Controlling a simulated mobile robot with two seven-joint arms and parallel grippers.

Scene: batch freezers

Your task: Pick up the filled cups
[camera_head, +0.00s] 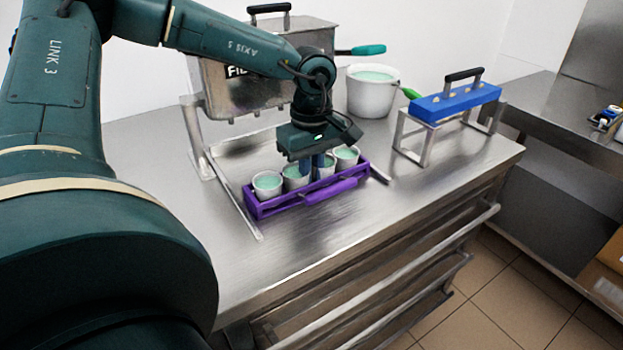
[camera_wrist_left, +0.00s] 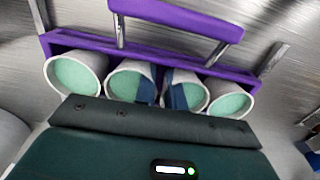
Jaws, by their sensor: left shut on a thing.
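Several white cups filled with pale green (camera_head: 267,184) stand in a row in a purple carrier (camera_head: 270,208) on the steel table. The carrier has a purple handle bar (camera_head: 331,191) along its near side. My left gripper (camera_head: 317,166) is over the middle of the row, its blue fingers reaching down among the inner cups. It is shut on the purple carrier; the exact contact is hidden. In the left wrist view the fingers (camera_wrist_left: 162,90) sit between the two middle cups, and the carrier's handle (camera_wrist_left: 180,18) shows above the row. My right gripper is not in view.
A steel filling hopper (camera_head: 235,90) stands behind the carrier, its frame's legs on both sides. A white bucket (camera_head: 372,98) of green mix is at the back. A blue block with a black handle (camera_head: 455,102) rests on a steel stand to the right. The table front is clear.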

